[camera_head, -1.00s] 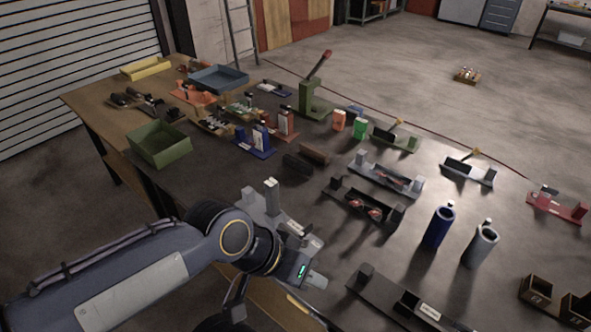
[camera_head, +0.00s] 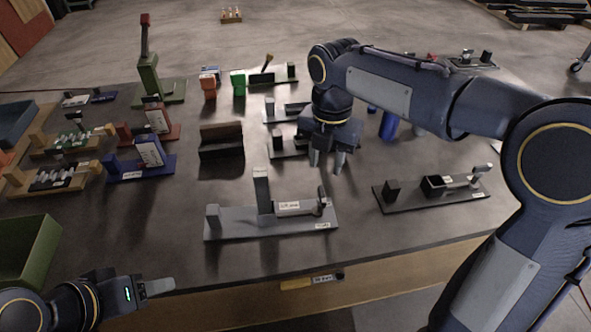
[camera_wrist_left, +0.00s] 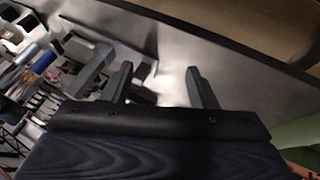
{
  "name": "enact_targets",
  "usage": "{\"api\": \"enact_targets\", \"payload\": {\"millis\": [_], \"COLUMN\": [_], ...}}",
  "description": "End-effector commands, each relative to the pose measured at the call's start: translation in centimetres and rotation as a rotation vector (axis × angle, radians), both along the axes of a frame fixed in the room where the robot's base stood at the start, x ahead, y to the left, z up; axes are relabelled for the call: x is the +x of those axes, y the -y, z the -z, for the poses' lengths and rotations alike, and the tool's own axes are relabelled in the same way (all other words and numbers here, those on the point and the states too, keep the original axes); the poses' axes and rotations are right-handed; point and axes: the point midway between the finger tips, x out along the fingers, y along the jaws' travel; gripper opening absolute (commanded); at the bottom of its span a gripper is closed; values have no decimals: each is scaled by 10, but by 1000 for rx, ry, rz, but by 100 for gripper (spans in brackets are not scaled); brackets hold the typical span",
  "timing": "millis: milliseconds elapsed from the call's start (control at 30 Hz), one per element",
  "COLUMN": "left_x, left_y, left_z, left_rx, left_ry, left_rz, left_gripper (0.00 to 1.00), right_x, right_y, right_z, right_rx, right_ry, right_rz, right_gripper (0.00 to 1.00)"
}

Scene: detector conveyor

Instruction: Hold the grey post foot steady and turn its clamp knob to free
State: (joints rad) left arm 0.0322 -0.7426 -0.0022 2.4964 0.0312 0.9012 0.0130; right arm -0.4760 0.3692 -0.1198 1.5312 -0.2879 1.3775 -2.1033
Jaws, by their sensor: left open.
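The grey post foot (camera_head: 225,224) stands near the table's front edge in the head view. It has a flat grey base, a short block at its left end, a tall grey upright and a pale labelled part. A small dark upright piece (camera_head: 322,197) at its right end may be the clamp knob; I cannot tell. My left gripper (camera_head: 160,286) is low at the left, apart from the foot; its fingers stand apart and empty in the left wrist view (camera_wrist_left: 161,82). My right gripper (camera_head: 328,162) hangs above and behind the foot's right end, fingers apart and empty.
A black fixture (camera_head: 388,205) stands right of the grey foot. A dark open block (camera_head: 221,150) sits behind it. A green bin (camera_head: 35,250) is at the left edge, with blue (camera_head: 130,172) and red holders behind. Bare table lies left of the foot.

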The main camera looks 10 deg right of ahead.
Motion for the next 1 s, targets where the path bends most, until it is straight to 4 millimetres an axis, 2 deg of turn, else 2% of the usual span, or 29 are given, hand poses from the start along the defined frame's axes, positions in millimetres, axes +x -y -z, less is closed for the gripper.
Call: {"api": "enact_targets", "payload": {"millis": [233, 367, 533, 667, 900, 1000], "left_x": [4, 20, 60, 96, 163, 184], "left_y": [-1, -3, -1, 7, 39, 54], "left_z": [-2, -8, -15, -14, 5, 16], "left_rx": [5, 27, 85, 141, 259, 301], "left_ry": [-16, -71, -181, -263, -387, -422], "left_rz": [8, 31, 74, 104, 145, 154], "left_gripper": [53, 53, 53, 53, 53, 53], "right_x": [1, 1, 1, 1, 1, 1], "right_y": [-1, -1, -1, -1, -1, -1], "right_z": [0, 0, 0, 0, 0, 0], "right_rx": [-3, -2, -2, -2, -2, -2], "right_ry": [-1, -2, -1, -1, -1, -1], "right_rz": [-16, -15, -14, -13, -13, -13], "right_gripper": [36, 36, 36, 36, 36, 36]}}
